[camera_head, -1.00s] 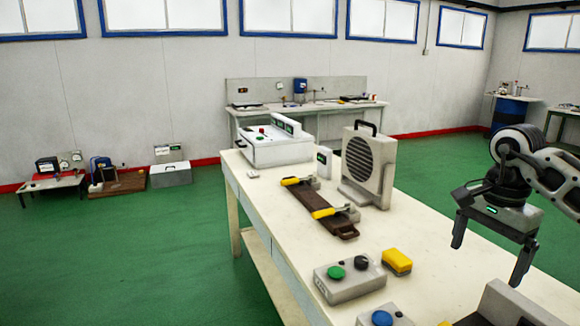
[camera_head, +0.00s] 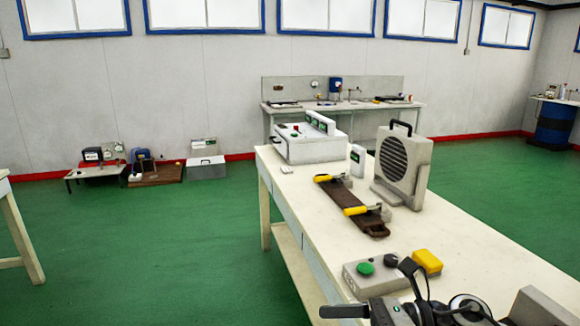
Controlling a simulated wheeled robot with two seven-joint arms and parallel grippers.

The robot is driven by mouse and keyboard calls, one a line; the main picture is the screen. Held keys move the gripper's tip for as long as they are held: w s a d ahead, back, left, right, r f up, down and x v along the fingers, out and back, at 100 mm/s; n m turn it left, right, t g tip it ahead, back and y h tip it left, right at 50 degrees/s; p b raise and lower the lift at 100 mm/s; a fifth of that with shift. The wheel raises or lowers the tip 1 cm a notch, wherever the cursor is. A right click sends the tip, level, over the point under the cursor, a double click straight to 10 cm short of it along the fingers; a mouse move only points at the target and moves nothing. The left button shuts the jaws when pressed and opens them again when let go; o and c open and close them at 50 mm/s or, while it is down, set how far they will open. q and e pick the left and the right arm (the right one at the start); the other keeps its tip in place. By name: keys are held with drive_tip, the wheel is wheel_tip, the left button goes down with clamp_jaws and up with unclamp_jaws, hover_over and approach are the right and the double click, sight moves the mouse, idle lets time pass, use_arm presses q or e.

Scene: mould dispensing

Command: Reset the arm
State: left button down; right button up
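My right arm (camera_head: 440,309) comes in low at the bottom right, over the front part of the long white table (camera_head: 285,185). It is cut off by the picture's bottom edge. A dark bar of what looks like my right gripper (camera_head: 345,311) sticks out to the left at the bottom edge, in front of the grey button box. Only part of it shows, so I cannot tell whether it is open or shut. No held thing shows. My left gripper is not in view.
The table holds a grey box with a green button (camera_head: 365,269), a yellow block (camera_head: 427,262), a dark board with yellow handles (camera_head: 345,202), a fan-like grey unit (camera_head: 404,168) and a white control box (camera_head: 310,142).

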drive_tip(key=d+f+m+t+h, duration=0.25)
drive_tip(key=m+t, duration=0.25)
drive_tip(key=m, duration=0.6)
drive_tip(key=s+d+f+m+t+h, duration=0.1)
drive_tip(key=f+m+t+h, duration=0.3)
drive_tip(key=m, duration=0.7)
drive_tip(key=d+f+m+t+h, duration=0.1)
drive_tip(key=f+m+t+h, duration=0.15)
drive_tip(key=m+t, duration=0.55)
use_arm(q)
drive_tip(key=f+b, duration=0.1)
drive_tip(key=b, duration=0.2)
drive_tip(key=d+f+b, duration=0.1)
drive_tip(key=b, duration=0.1)
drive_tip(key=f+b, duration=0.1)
drive_tip(key=b, duration=0.2)
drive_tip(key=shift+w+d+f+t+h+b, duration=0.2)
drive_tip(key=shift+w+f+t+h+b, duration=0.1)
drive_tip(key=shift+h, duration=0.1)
use_arm(e)
drive_tip(key=s+d+f+m+g+h, duration=0.1)
drive_tip(key=s+f+m+g, duration=0.3)
drive_tip(key=f, duration=0.5)
drive_tip(key=s+d+f+m+g+h, duration=0.1)
drive_tip(key=s+f+m+g+h, duration=0.2)
drive_tip(key=s+f+m, duration=0.5)
drive_tip(key=f+m+g, duration=0.1)
drive_tip(key=m, duration=0.2)
drive_tip(key=shift+f+m, duration=0.25)
drive_tip(key=shift+m, duration=0.05)
